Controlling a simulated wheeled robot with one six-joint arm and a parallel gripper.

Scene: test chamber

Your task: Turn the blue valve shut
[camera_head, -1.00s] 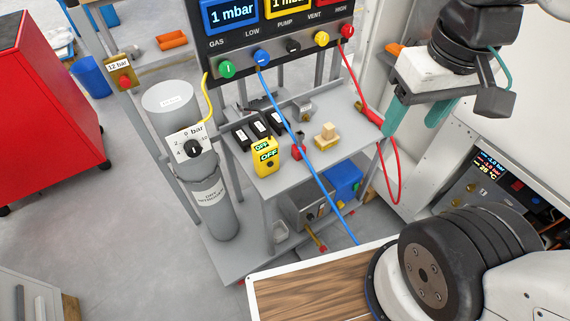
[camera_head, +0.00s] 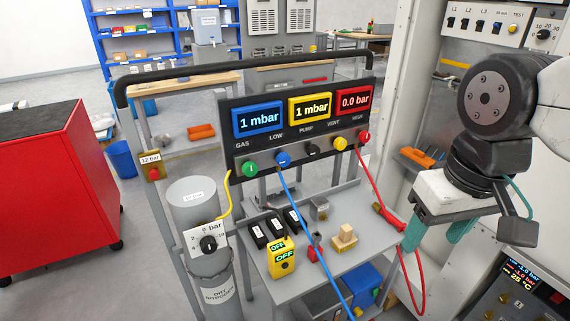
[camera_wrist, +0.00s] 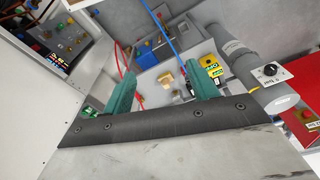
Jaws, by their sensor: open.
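The blue valve is a round blue knob (camera_head: 282,158) under the blue "1 mbar" display on the dark gauge panel (camera_head: 232,152). A blue hose (camera_head: 312,237) hangs from it. I cannot tell from its face whether it is open or shut. My gripper (camera_head: 437,235) has two teal fingers spread apart with nothing between them. It hangs at the right of the cart, well apart from the blue knob. The wrist view shows my gripper (camera_wrist: 163,85) too, with the cart beyond its fingers; the blue knob cannot be made out there.
Green (camera_head: 250,168), black (camera_head: 312,151), yellow (camera_head: 340,144) and red knobs (camera_head: 364,137) line the panel. A red hose (camera_head: 375,185) hangs near my gripper. A grey cylinder (camera_head: 194,199) stands left of the cart shelf (camera_head: 370,262). A white cabinet wall stands at right.

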